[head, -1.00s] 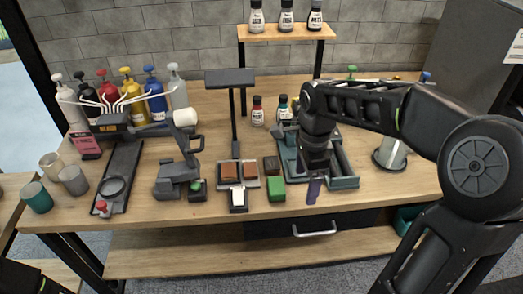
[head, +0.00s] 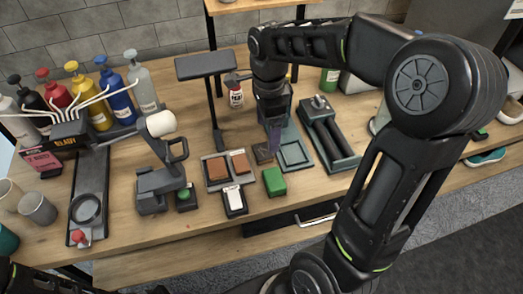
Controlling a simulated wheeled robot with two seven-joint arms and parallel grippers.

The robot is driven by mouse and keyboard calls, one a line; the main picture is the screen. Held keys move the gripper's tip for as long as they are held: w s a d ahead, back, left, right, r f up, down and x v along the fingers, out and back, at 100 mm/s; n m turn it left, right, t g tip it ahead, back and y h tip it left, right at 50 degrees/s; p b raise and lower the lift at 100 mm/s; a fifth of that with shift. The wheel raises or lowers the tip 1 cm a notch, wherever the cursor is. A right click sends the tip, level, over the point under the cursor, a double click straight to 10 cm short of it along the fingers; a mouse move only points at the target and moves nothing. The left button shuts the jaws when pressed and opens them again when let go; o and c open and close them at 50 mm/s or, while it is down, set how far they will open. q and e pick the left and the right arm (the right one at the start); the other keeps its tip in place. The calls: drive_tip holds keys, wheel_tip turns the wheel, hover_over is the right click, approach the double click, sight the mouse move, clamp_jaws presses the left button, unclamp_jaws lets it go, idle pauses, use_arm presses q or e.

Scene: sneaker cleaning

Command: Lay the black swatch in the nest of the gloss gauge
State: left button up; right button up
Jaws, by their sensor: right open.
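My right gripper (head: 272,142) is open and points down over the teal-grey tray right of the middle of the table. Its fingertips look purplish, and I see nothing clearly held between them. A small dark square block (head: 263,154), possibly the black swatch, lies just left of the gripper. Two brown swatches (head: 241,163) sit in a grey tray below the lamp-like stand. I cannot tell for certain which device is the gloss gauge; a small black device with a white top (head: 235,199) stands in front of the swatches. My left gripper is out of view.
A green block (head: 274,181) lies in front of the dark block. A flat-topped stand (head: 203,66) rises behind the swatch tray. A grey jointed device (head: 160,180) stands to the left, before several pump bottles (head: 143,84). A dark tray (head: 327,132) lies right of my gripper.

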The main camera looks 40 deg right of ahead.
sight(267, 150)
drive_tip(key=shift+f, duration=1.1)
drive_tip(key=shift+w+d+f+p, duration=0.1)
drive_tip(key=shift+f+p, duration=0.4)
drive_tip(key=shift+f, duration=2.15)
drive_tip(key=c, duration=1.4)
drive_tip(key=shift+r, duration=0.1)
wheel_tip(267, 150, up, 18)
